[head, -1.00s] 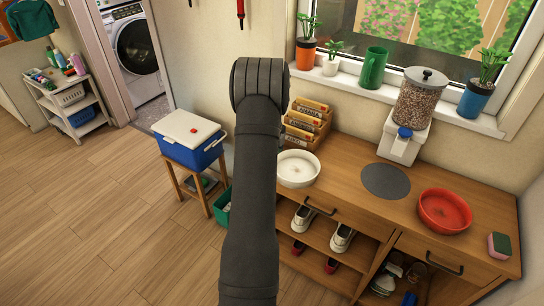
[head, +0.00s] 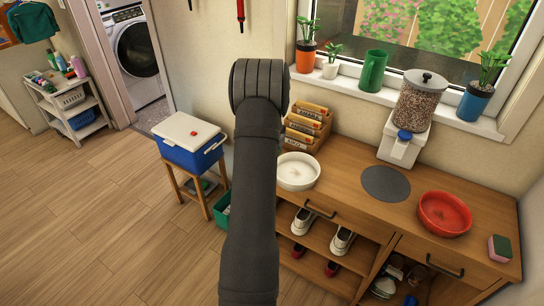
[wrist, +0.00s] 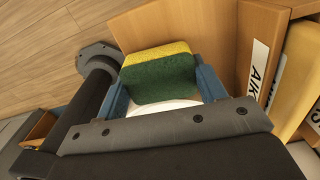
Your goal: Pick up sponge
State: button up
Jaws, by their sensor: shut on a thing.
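A sponge (wrist: 160,78) with a yellow layer and a dark green layer shows in the wrist view. It sits between the two blue fingers of my gripper (wrist: 161,88), which is shut on it. A white rounded thing (wrist: 165,105) shows just below the sponge, partly hidden by the gripper. In the head view my arm hides the gripper and this sponge. A second sponge (head: 499,248), pink and green, stands on the right end of the wooden counter (head: 345,212), well away from my arm.
A white bowl (head: 297,171) and a wooden box of packets (head: 305,128) stand just right of my arm. A red bowl (head: 445,213), a grey round mat (head: 386,184) and a dispenser (head: 415,115) are farther right. A blue cooler (head: 190,143) stands left of my arm.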

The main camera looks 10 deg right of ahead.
notch_tip(320, 180, up, 3)
jog(key=shift+r, duration=0.1)
jog(key=s+d+r, duration=0.6)
jog(key=s+d, duration=0.2)
jog(key=shift+s+r, duration=0.3)
